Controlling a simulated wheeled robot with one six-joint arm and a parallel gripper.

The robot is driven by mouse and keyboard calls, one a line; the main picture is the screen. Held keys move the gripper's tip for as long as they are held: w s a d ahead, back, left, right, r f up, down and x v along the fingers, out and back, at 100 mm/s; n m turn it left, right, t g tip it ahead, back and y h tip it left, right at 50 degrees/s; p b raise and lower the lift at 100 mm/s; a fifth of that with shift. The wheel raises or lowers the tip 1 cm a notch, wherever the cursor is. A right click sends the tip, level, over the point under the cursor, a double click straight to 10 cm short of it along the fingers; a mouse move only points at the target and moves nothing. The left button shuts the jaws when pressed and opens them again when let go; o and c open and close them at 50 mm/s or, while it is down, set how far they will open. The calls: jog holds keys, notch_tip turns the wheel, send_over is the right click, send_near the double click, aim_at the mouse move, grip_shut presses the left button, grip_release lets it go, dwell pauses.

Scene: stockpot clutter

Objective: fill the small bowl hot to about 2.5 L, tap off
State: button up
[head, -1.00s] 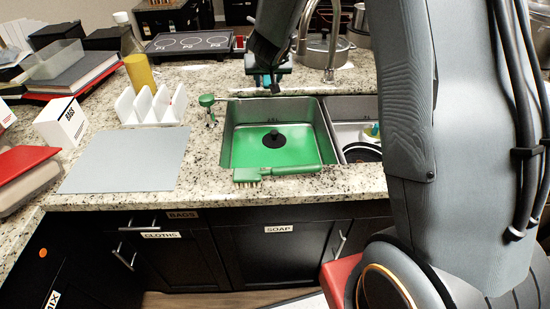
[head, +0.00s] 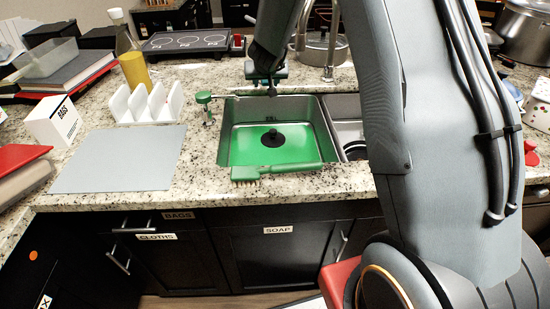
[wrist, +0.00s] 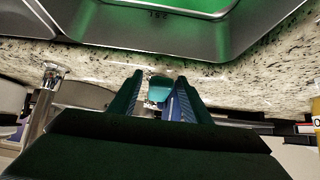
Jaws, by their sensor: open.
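The left sink bowl (head: 228,135) is steel with a green floor and a dark round stopper (head: 272,138) in the middle. I cannot tell whether the green is water. The right sink bowl (head: 345,128) is largely hidden by my arm, so I cannot tell which is smaller. A silver gooseneck tap (head: 329,60) stands behind the sink. My gripper (head: 267,82) is open over the counter strip behind the left bowl. In the wrist view, a teal piece (wrist: 159,89) shows between my fingers (wrist: 158,84); whether they touch it is unclear.
A green brush (head: 278,172) lies along the front rim. A green dispenser-like fixture (head: 205,98) with a thin spout stands left of the sink. A white rack (head: 147,104) and grey mat (head: 120,158) are further left.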

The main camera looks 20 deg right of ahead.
jog(key=c, duration=0.8)
jog(key=r+p, duration=0.2)
jog(key=p, duration=0.1)
jog(key=r+p, duration=0.1)
jog(key=p, duration=0.1)
jog(key=shift+w+r, duration=0.25)
jog(key=shift+r+p, duration=0.3)
jog(key=shift+p, duration=0.45)
jog(key=r+p, duration=0.1)
jog(key=p, duration=0.1)
jog(key=w+r+p, duration=0.1)
jog(key=p, duration=0.1)
jog(key=shift+w+d+r, duration=0.1)
jog(key=shift+d+r, duration=0.1)
jog(key=shift+w+p, duration=0.1)
jog(key=shift+p, duration=0.25)
